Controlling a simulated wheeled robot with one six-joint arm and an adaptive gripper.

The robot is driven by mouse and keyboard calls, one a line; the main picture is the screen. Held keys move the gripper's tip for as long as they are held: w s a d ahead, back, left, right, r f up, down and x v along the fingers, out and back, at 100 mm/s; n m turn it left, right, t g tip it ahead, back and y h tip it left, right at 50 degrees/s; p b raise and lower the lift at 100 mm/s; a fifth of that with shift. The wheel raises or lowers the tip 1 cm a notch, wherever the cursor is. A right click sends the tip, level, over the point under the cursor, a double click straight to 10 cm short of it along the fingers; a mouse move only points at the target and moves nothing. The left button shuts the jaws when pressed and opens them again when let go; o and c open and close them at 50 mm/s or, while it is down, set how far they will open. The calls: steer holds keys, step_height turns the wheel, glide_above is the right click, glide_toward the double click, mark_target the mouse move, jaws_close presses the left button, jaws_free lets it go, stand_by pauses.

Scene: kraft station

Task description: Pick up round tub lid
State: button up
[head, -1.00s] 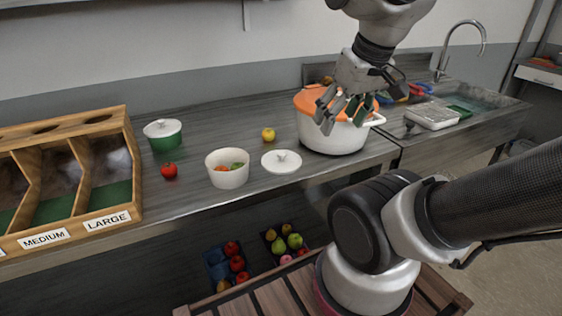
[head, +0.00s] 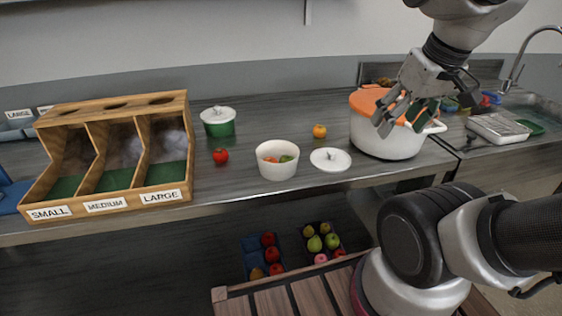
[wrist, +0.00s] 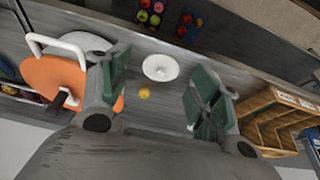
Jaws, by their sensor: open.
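The round tub lid (head: 330,159) is a white disc with a small knob. It lies flat on the counter, just right of a white tub (head: 277,161) with red and green pieces inside. In the wrist view the lid (wrist: 160,67) shows between and beyond my finger pads. My gripper (head: 402,110) is open and empty, high in front of the large white pot, to the right of the lid and above it. In the wrist view my gripper (wrist: 155,95) has its green-padded fingers spread wide. The white tub is not clear in the wrist view.
The large white pot (head: 385,140) with an orange lid stands right of the round lid. A yellow fruit (head: 320,131), a red tomato (head: 220,156) and a green pot (head: 218,128) stand nearby. A wooden sorting box (head: 112,203) is at left. The counter in front of the lid is clear.

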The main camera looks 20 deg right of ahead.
stand_by(0.3)
steer(key=shift+a+f, duration=0.1)
steer(key=shift+f, duration=0.1)
steer(key=c, duration=0.4)
steer(key=m+g, duration=0.4)
steer(key=m, duration=1)
glide_above(331, 151)
steer(key=f, duration=1)
steer(key=shift+s+a+f, duration=0.1)
steer(key=shift+s+f, duration=0.05)
steer(key=shift+s, duration=0.15)
steer(key=m, duration=0.3)
steer(key=shift+w+m, duration=0.25)
steer(key=shift+m, duration=0.35)
steer(key=shift+f, duration=3.8)
